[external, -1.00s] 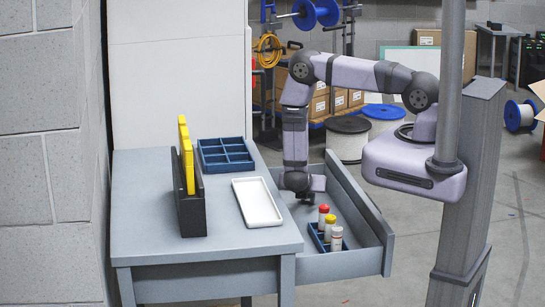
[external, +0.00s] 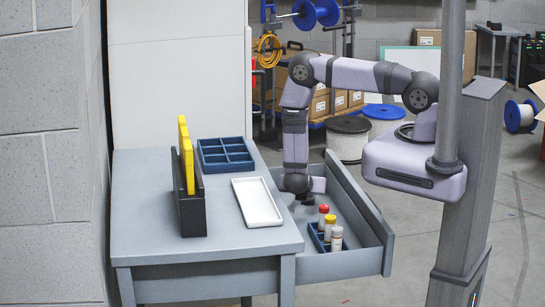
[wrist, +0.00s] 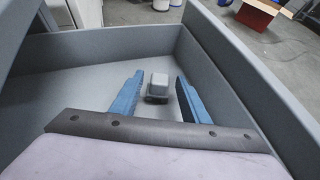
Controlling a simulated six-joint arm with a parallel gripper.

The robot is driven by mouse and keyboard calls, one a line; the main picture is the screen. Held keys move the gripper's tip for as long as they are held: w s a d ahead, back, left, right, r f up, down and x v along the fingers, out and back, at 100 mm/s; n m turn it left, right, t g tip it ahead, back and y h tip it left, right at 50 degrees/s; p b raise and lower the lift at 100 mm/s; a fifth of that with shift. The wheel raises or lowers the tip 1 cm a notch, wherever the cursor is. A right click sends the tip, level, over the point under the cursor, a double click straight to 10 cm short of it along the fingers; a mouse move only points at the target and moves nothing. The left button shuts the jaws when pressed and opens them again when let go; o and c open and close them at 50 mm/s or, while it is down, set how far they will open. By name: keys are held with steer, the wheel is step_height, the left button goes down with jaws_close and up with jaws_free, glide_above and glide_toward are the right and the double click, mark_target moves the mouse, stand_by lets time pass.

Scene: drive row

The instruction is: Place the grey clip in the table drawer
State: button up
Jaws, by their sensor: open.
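The grey clip (wrist: 158,82) rests on the floor of the open table drawer (wrist: 228,78) in the wrist view. It is a small block with a darker base. My gripper (wrist: 159,92) is open, with one blue finger on each side of the clip and visible gaps between. In the external view my gripper (external: 308,198) reaches down into the rear part of the drawer (external: 350,263). I cannot make out the clip in that view.
On the tabletop are a white tray (external: 257,202), a blue divided tray (external: 226,155) and a black holder (external: 191,213) with yellow pieces. Drawer walls surround my gripper.

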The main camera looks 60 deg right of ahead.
steer(key=shift+s+a+r, duration=0.1)
steer(key=shift+a+r, duration=0.05)
steer(key=shift+a, duration=0.1)
steer(key=shift+b+v, duration=0.55)
steer(key=shift+v, duration=0.65)
steer(key=s+d+r+m+g+y+b, duration=0.15)
steer(key=s+r+m+g, duration=0.5)
steer(key=r, duration=0.75)
steer(key=s+a+r+m+t+y, duration=0.1)
steer(key=s+a+r+m+y, duration=0.2)
steer(key=s+a+m+y, duration=0.2)
steer(key=s+a+r+m+t+y, duration=0.1)
steer(key=s+a+r+m+y, duration=0.3)
steer(key=a+m, duration=0.5)
steer(key=shift+s+m+y, duration=0.45)
steer(key=shift+s+m, duration=0.45)
steer(key=shift+m, duration=0.15)
